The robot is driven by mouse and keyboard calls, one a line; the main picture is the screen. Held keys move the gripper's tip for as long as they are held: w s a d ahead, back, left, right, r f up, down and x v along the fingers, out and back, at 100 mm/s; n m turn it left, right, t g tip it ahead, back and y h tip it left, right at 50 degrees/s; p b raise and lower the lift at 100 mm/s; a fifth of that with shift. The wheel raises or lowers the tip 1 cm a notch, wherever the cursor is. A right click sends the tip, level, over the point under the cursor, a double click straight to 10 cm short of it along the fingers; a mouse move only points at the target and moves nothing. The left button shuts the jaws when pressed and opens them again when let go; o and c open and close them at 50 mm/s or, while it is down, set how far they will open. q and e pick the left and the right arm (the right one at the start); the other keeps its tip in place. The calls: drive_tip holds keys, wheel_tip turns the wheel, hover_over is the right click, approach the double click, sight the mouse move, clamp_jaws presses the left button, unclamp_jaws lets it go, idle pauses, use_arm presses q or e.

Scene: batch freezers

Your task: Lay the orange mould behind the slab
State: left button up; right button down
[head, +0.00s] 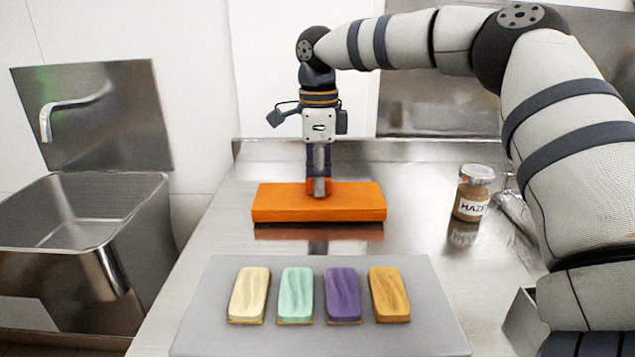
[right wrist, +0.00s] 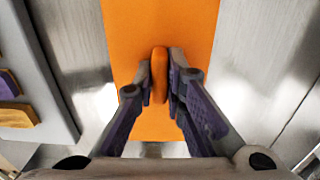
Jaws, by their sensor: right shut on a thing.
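The orange mould (head: 275,205) is a long flat block lying crosswise behind the grey slab (head: 205,315) in the head view. A strip of bare counter separates them. My right gripper (head: 319,188) points down at the mould's middle and is shut on its raised orange grip. In the right wrist view the fingers (right wrist: 160,85) close on both sides of that grip, and the mould (right wrist: 190,25) runs beneath them. The slab's edge (right wrist: 45,75) shows at the left there. The mould looks level; I cannot tell whether it touches the counter. My left gripper is out of view.
Several coloured bars, including a purple one (head: 342,294), lie on the slab. A labelled jar (head: 473,194) stands right of the mould, by a clear crumpled wrap (head: 515,220). A metal bin (head: 523,318) is at the front right. A sink (head: 85,225) is at the left.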

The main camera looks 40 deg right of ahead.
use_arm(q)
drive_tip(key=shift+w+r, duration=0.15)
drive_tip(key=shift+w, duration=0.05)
use_arm(e)
drive_tip(key=shift+f, duration=0.15)
drive_tip(key=shift+f, duration=0.2)
drive_tip(key=c, duration=1.7)
unclamp_jaws()
drive_tip(key=shift+o, duration=0.2)
drive_tip(key=shift+r, duration=0.1)
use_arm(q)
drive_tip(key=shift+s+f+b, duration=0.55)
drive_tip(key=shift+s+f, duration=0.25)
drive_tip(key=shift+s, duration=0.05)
use_arm(e)
wheel_tip(320, 180, up, 12)
